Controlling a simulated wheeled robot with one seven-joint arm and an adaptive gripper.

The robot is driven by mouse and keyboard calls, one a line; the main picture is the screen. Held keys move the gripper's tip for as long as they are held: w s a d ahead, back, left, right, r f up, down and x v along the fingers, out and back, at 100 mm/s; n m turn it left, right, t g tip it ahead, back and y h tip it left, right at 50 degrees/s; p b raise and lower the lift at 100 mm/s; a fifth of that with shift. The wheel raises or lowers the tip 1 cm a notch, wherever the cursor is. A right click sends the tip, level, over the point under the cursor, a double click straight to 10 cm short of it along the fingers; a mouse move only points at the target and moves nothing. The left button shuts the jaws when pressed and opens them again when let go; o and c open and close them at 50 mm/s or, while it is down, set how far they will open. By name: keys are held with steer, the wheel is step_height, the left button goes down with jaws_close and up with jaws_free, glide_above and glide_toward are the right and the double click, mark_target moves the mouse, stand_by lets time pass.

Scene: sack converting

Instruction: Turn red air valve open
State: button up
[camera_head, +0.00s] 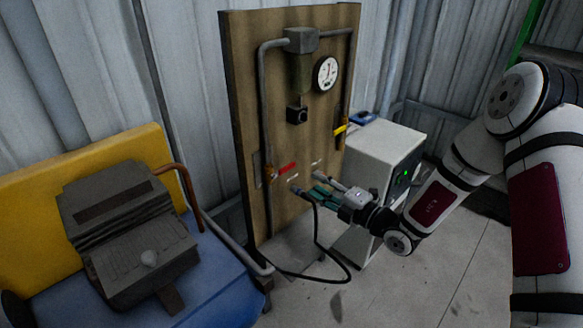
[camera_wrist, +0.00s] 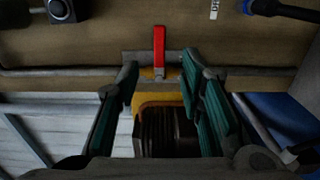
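The red valve handle (camera_head: 287,168) is on the lower left of the wooden board (camera_head: 308,110). It sticks out sideways, across the grey vertical pipe (camera_head: 266,110). In the wrist view the red handle (camera_wrist: 159,46) stands crosswise to the pipe (camera_wrist: 60,71), just beyond my fingers. My gripper (camera_head: 313,187) is open and empty in front of the board, below and to the right of the handle in the head view. In the wrist view the green fingers (camera_wrist: 160,80) are spread apart, with the handle between their lines. I see no contact with the handle.
A yellow handle (camera_head: 340,129) is on the right pipe, with a gauge (camera_head: 327,73) above. A black hose (camera_head: 318,235) hangs near my gripper. A white cabinet (camera_head: 375,165) stands right. A grey machine (camera_head: 130,230) sits on a blue surface (camera_head: 225,270) at left.

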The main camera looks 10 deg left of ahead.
mark_target(290, 168)
steer(key=b+x, duration=0.1)
steer(key=x, duration=1.1)
steer(key=shift+c, duration=0.6)
jaws_close()
